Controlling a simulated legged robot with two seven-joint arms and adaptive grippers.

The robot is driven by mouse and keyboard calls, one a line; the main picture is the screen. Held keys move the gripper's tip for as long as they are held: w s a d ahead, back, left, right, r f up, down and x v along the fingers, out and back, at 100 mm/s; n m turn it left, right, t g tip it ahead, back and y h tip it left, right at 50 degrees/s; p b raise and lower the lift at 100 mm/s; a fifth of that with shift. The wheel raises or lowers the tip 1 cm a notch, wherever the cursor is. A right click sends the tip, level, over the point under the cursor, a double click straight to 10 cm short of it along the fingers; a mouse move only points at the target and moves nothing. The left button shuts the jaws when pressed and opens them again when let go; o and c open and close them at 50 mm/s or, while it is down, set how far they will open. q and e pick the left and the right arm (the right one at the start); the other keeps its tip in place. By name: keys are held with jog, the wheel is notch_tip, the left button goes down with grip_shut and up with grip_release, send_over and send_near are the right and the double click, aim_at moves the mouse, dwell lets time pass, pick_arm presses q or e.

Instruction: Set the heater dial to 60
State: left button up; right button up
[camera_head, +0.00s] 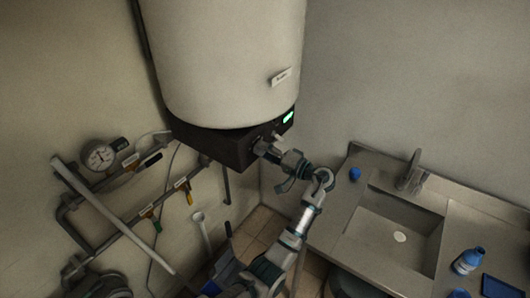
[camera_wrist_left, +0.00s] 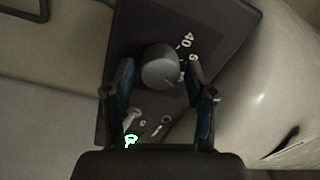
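The heater is a large white tank (camera_head: 225,60) with a dark control box (camera_head: 215,145) under it. The round dark dial (camera_wrist_left: 160,66) is on that box, with a 40 and a partly hidden number printed beside it in the left wrist view. My left gripper (camera_head: 265,148) is at the front of the box. In the left wrist view its two fingers (camera_wrist_left: 160,75) are apart, one on each side of the dial, with narrow gaps seeming to show; contact is unclear. The dial's pointer cannot be made out. My right gripper is not in view.
A lit green display (camera_head: 288,118) and a small switch (camera_wrist_left: 132,118) are beside the dial. Pipes with a gauge (camera_head: 99,156) run along the left wall. A sink (camera_head: 395,235) with a tap (camera_head: 411,172) and blue bottle (camera_head: 468,261) is at right.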

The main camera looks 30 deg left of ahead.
pick_arm(q)
jog(key=shift+w+f, duration=0.1)
jog(key=shift+d, duration=0.1)
jog(key=d, duration=1.2)
jog(key=shift+s+f, duration=0.35)
jog(key=shift+a, duration=0.15)
